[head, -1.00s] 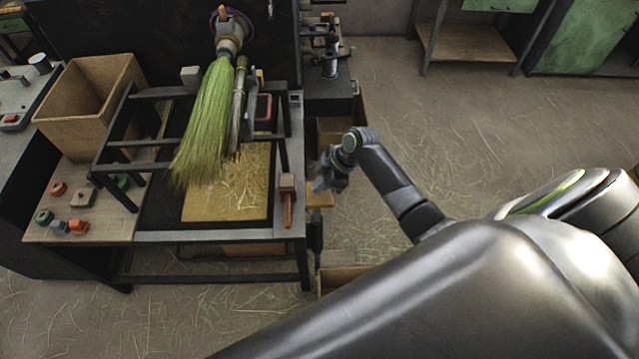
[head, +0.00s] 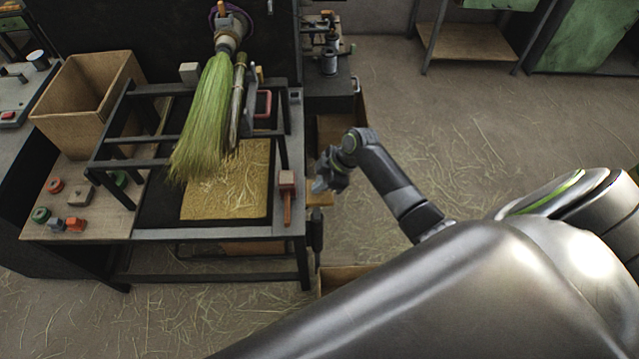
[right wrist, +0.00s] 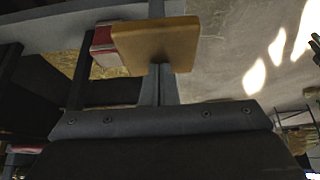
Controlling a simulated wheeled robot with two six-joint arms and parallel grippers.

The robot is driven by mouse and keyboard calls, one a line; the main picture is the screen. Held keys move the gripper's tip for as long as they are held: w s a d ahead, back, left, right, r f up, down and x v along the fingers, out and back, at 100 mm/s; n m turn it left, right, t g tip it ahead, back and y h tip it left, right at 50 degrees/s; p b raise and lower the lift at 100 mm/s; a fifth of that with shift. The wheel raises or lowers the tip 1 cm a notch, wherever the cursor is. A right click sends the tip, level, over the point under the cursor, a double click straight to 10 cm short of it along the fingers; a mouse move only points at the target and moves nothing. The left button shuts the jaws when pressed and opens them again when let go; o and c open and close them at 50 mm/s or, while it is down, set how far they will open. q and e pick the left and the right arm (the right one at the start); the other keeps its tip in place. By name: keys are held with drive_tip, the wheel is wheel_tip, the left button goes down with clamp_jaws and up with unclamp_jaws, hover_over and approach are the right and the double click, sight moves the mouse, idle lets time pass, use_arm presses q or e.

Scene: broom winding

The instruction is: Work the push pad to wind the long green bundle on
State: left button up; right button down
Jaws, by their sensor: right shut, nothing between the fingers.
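The long green bundle (head: 206,118) hangs from the round winding head (head: 229,36) at the back of the bench, its loose end spread over the dark rack. A tan push pad (right wrist: 157,46) shows in the right wrist view, and a small part of it (head: 320,198) shows beside the bench's right edge in the head view. My right gripper (head: 322,180) is shut and empty, close to the pad. In the wrist view its fingers (right wrist: 160,84) run up to the pad, which hides their tips; I cannot tell whether they touch. My left gripper is out of view.
A red-handled block (head: 287,190) sits on the bench's right edge, close to the gripper. A wooden box (head: 88,95) and several small coloured parts stand on the left. The straw-strewn floor (head: 480,140) to the right is open.

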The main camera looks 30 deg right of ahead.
drive_tip(key=shift+s+f+b, duration=0.15)
drive_tip(key=shift+f+b, duration=2.8)
drive_tip(key=shift+f, duration=1.05)
drive_tip(key=shift+r, duration=0.1)
wheel_tip(320, 180, up, 10)
drive_tip(key=p, duration=0.9)
drive_tip(key=shift+f, duration=0.25)
